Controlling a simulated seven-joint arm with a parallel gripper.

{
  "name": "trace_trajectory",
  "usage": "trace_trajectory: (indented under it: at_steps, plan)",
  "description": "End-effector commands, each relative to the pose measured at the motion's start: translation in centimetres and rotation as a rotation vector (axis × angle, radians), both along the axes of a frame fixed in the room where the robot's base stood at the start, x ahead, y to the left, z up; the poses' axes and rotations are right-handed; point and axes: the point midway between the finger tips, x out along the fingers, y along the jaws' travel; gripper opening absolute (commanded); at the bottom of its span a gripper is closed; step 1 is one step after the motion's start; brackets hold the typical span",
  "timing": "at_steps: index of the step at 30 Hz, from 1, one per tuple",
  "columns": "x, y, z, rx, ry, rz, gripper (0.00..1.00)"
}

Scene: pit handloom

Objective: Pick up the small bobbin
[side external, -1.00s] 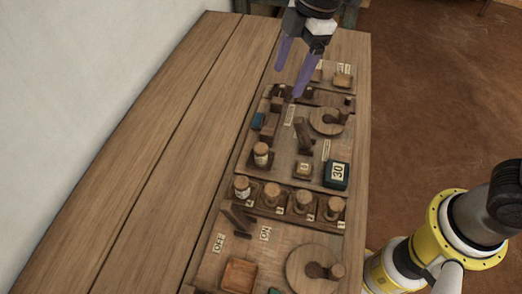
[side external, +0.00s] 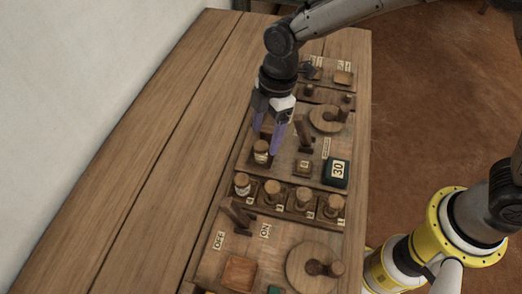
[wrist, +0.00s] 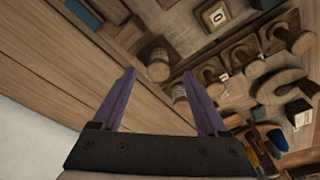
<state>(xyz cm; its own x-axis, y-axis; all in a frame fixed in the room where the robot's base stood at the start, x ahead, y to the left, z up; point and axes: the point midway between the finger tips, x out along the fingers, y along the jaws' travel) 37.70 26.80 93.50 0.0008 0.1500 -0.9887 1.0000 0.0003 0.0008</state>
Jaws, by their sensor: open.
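A small wooden bobbin with a pale band (side external: 261,152) stands upright on a small base at the left edge of the upper board. My gripper (side external: 266,142) is over it, open and pointing down, with one purple finger on each side of its top in the picture. In the wrist view, a bobbin (wrist: 158,66) shows just beyond the gap between my fingertips (wrist: 159,76). Nothing is between the fingers themselves. I cannot tell whether a finger touches the bobbin. My arm and gripper hide the far left part of the board.
Several similar bobbins stand in a tray row, including a banded one (side external: 242,184) close by. The bare planks (side external: 150,150) on the left are clear.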

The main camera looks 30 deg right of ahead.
Motion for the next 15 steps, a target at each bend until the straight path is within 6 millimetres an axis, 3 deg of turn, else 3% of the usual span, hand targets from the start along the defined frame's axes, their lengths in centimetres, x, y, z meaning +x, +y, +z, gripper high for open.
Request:
trace_trajectory:
  at_steps: [9,15]
  plan:
    - [0.1,1.1,-4.0,-0.001,0.003,0.001,0.76]
    - [0.1,1.2,-4.4,0.000,0.001,0.000,0.76]
